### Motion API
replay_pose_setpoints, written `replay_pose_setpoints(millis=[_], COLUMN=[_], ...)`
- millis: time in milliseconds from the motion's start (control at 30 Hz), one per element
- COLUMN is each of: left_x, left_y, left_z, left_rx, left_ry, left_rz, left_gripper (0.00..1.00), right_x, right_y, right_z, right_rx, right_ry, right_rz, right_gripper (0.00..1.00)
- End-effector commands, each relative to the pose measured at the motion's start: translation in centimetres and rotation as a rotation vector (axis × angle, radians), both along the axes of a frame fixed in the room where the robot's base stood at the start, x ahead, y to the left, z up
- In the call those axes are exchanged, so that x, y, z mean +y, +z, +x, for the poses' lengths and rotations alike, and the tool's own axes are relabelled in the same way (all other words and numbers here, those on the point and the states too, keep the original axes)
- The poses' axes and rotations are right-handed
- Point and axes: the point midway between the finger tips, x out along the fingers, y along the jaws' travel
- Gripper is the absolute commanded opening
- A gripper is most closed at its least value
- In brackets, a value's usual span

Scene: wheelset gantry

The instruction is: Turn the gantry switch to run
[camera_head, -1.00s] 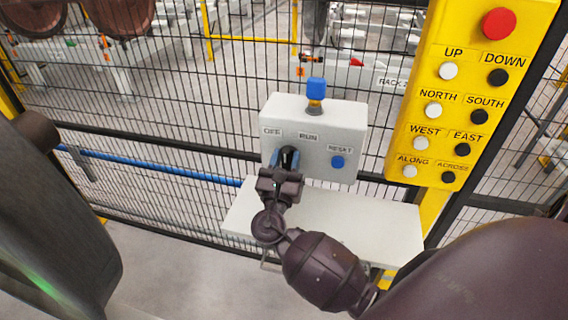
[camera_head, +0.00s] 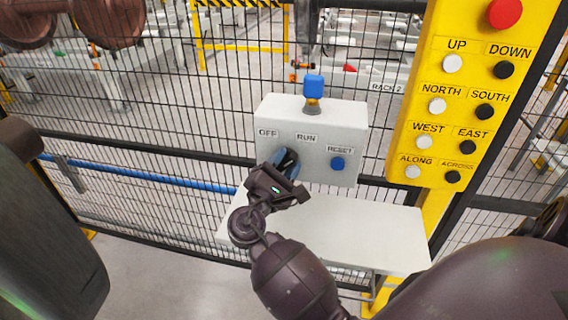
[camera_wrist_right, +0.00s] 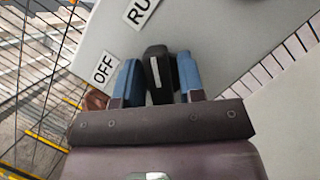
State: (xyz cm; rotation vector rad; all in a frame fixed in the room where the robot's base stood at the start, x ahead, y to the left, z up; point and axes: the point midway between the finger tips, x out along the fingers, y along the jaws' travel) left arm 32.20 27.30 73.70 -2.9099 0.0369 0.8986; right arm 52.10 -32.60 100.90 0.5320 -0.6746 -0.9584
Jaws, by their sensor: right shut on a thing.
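The gantry switch is a black knob with a white line (camera_wrist_right: 157,78) on the front of a pale control box (camera_head: 318,115). My right gripper (camera_head: 286,162) is shut on the knob, its two blue-faced fingers on either side in the right wrist view. The gripper is tilted clockwise in the head view. In the right wrist view the white line points roughly toward the RUN label (camera_wrist_right: 142,10), with the OFF label (camera_wrist_right: 104,68) to its left. In the head view the gripper partly hides the knob.
A blue RESET button (camera_head: 338,163) sits right of the switch, and a blue lamp (camera_head: 313,86) stands on the box. A pale shelf (camera_head: 350,235) lies below. A yellow button panel (camera_head: 450,115) with a red button is at the right. Black mesh fencing stands behind.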

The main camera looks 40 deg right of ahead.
Motion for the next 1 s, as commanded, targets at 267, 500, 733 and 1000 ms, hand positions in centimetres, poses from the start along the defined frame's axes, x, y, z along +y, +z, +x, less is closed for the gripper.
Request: replay_pose_setpoints(millis=[267,500,733,1000], left_x=[0.04,0.06,0.05,0.05], left_y=[-0.3,-0.32,-0.33,-0.33], left_z=[-0.17,-0.18,-0.18,-0.18], left_rx=[0.007,0.007,0.007,0.008], left_ry=[0.0,0.0,0.0,0.0], left_rz=[0.001,0.001,0.001,0.001], left_gripper=[0.43,0.43,0.43,0.43], right_x=[-0.01,-0.02,-0.02,-0.03], right_y=[-0.1,-0.08,-0.07,-0.05], right_z=[-0.03,-0.03,-0.04,-0.03], right_rx=[-0.04,-0.043,-0.043,-0.043], right_ry=[0.0,-0.001,-0.001,0.0], right_rz=[0.036,0.039,0.039,0.037], right_gripper=[0.12,0.12,0.47,0.47])
